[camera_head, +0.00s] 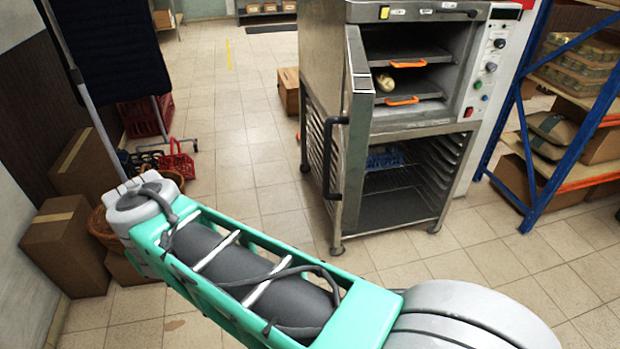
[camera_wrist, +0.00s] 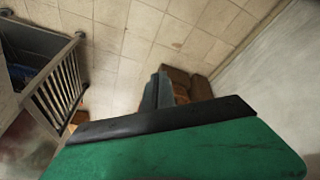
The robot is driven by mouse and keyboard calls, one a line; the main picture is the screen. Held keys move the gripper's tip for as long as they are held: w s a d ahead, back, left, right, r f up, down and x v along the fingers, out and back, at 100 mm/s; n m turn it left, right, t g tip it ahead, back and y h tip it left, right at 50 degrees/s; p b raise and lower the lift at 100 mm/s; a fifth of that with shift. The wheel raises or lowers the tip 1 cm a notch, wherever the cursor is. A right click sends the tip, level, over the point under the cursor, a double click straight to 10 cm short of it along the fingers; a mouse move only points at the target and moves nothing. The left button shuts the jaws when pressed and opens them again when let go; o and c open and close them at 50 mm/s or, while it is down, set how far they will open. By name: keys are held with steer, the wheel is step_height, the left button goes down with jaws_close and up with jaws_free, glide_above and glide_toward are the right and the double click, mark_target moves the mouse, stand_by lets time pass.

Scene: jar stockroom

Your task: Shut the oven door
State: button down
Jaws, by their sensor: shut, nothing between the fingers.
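The oven (camera_head: 405,14) is a steel cabinet on the right of the head view, with an upper chamber over an open rack. Its door (camera_head: 358,110) stands open at the left, swung out toward me and seen nearly edge-on. A dark bar handle (camera_head: 328,160) is on the door's left side. Part of the oven also shows at the left of the wrist view (camera_wrist: 60,95). My gripper (camera_wrist: 160,82) shows partly past the green housing in the wrist view, shut and empty. It is apart from the door; the head view does not show it clearly.
Cardboard boxes (camera_head: 62,240) and baskets stand by the left wall. Red crates (camera_head: 177,162) lie farther back. A blue-framed shelf (camera_head: 530,120) is right of the oven. Orange-handled trays (camera_head: 402,99) sit in the chamber. Tiled floor (camera_head: 240,170) is clear left of the oven.

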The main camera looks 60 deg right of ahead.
steer(key=s+d+r+m+g+h+b, duration=0.1)
steer(key=d+r+m+h, duration=0.15)
steer(key=d, duration=0.75)
steer(key=s+d+r+m+g+h, duration=0.15)
steer(key=d+m, duration=0.25)
steer(key=d, duration=0.6)
steer(key=s+d+r+m+g+h, duration=0.1)
steer(key=s+d+r+m+g, duration=0.35)
steer(key=s+d, duration=0.65)
steer(key=s+d+f+m+b, duration=0.1)
steer(key=d+f, duration=0.5)
steer(key=f, duration=0.1)
steer(key=shift+s+f+b, duration=0.3)
steer(key=shift+s+f, duration=0.05)
steer(key=shift+f, duration=0.05)
